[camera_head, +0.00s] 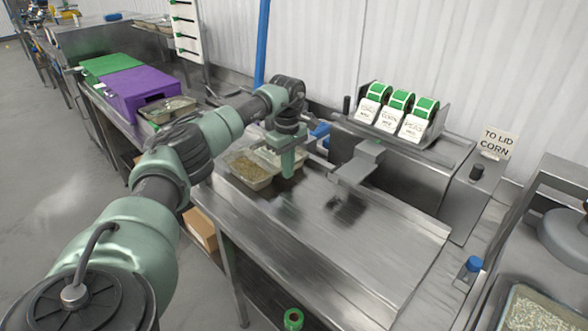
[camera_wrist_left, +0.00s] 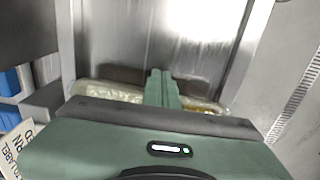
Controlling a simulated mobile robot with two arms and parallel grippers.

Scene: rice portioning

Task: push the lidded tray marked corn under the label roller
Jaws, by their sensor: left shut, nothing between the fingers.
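My left gripper (camera_head: 289,176) is shut and empty, pointing down at the steel bench. In the wrist view its fingers (camera_wrist_left: 161,88) are together in front of a clear tray (camera_wrist_left: 112,92). In the head view a clear tray with brownish contents (camera_head: 248,172) sits left of the fingers, and a paler part of a tray (camera_head: 312,162) shows behind them. I cannot read corn on a tray, nor tell whether finger and tray touch. A steel bracket (camera_head: 359,168), perhaps the label roller, overhangs the bench to the right. My right gripper is not in view.
Green label rolls (camera_head: 402,99) stand on a rack at the back. A sign (camera_head: 495,143) reads TO LID CORN. The bench (camera_head: 340,250) is clear in front of the bracket. A rice-filled pan (camera_head: 540,308) is at lower right; a purple box (camera_head: 140,92) is at left.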

